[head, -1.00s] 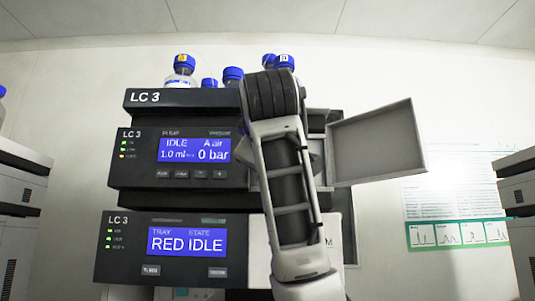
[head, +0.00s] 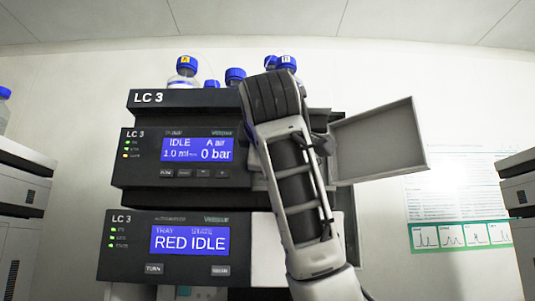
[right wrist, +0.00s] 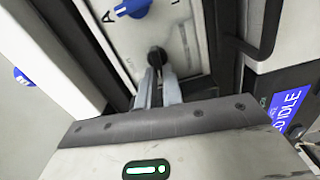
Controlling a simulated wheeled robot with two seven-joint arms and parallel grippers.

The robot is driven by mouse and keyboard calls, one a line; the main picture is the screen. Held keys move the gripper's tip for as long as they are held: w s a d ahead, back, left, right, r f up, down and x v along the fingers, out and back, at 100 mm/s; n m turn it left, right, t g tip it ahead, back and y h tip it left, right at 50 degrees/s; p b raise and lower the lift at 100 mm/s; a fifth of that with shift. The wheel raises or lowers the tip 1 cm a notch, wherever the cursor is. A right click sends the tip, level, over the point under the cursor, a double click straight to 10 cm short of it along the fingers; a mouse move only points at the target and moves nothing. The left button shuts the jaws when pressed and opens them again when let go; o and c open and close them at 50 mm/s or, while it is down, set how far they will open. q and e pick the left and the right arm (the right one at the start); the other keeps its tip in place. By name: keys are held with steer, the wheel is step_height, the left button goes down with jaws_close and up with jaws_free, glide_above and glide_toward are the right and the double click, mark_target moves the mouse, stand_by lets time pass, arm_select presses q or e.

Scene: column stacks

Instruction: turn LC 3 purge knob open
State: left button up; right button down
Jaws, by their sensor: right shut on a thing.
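The LC 3 stack (head: 150,97) stands ahead in the head view. Its pump module screen (head: 197,149) reads IDLE, A air, 1.0 ml and 0 bar. In the right wrist view, a black knob (right wrist: 157,57) sits on a pale panel. My right gripper (right wrist: 158,78) is shut on this knob, its fingertips at the knob's near side. A blue knob (right wrist: 133,8) with an A mark is on the same panel, apart from the gripper. In the head view my right arm hides the gripper and the black knob. My left gripper is not in view.
An open grey door (head: 378,142) sticks out on the right of the stack. The lower module screen (head: 189,240) reads RED IDLE. Blue-capped bottles (head: 187,67) stand on top. A dark handle (right wrist: 268,35) is close to the right of the gripper.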

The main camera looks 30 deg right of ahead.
steer(key=c, duration=1.5)
jaws_free()
steer(key=shift+c, duration=0.2)
